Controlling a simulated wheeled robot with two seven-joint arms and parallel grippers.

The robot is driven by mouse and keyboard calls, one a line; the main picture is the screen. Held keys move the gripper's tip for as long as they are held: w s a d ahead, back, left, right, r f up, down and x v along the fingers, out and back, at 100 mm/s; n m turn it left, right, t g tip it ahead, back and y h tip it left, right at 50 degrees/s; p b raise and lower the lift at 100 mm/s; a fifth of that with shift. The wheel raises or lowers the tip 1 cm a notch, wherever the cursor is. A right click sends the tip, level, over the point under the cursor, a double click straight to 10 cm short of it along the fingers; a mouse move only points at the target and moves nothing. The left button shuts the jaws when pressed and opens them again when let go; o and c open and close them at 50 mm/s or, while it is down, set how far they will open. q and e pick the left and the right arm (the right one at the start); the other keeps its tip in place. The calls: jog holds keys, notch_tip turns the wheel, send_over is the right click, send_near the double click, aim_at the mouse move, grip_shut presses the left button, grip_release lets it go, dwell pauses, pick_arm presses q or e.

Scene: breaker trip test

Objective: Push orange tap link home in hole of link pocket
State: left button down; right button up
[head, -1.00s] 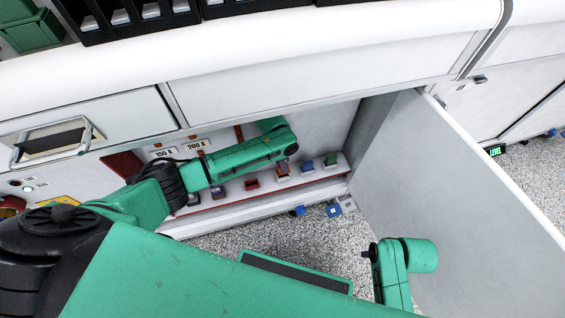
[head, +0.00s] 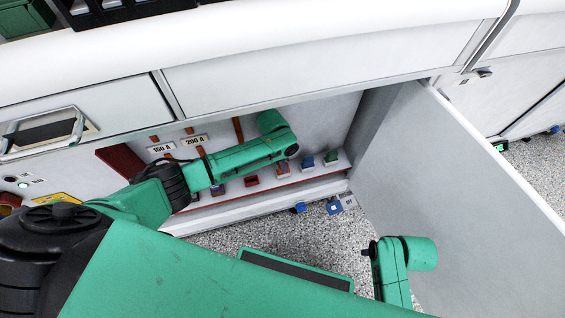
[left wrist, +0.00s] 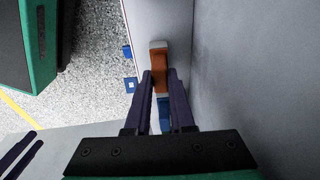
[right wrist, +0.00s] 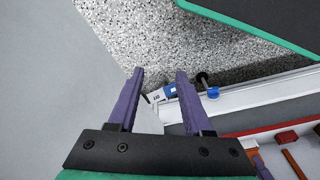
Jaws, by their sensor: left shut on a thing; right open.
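The orange tap link (left wrist: 160,75) is a small orange block between my left fingertips in the left wrist view. A pale grey-white part (left wrist: 158,45) shows at its far end. My left gripper (left wrist: 160,72) is shut on the link, over the low shelf inside the open cabinet. In the head view the wrist hides the fingers, and an orange piece (head: 283,168) shows just below it on the shelf. Which part is the link pocket, and how deep the link sits, I cannot tell. My right gripper (right wrist: 158,75) is open and empty, low in front of the cabinet.
Blue (head: 307,163), green (head: 331,159) and red (head: 251,181) pieces stand along the shelf (head: 265,200). The open door (head: 455,170) stands to the right. Orange bars (head: 238,128) are on the back panel.

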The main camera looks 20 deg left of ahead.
pick_arm(q)
jog(key=c, duration=0.7)
grip_release()
notch_tip(320, 180, up, 12)
jog(key=a+p, duration=0.1)
jog(key=p, duration=0.3)
jog(key=shift+s+p, duration=0.35)
jog(key=shift+s, duration=0.05)
pick_arm(e)
jog(key=s+d+f, duration=0.2)
jog(key=s+f, duration=0.2)
jog(key=f, duration=0.6)
jog(key=shift+s+d+h, duration=0.25)
jog(key=shift+s+h, duration=0.05)
jog(key=shift+s, duration=0.05)
pick_arm(q)
jog(key=shift+a+f, duration=0.1)
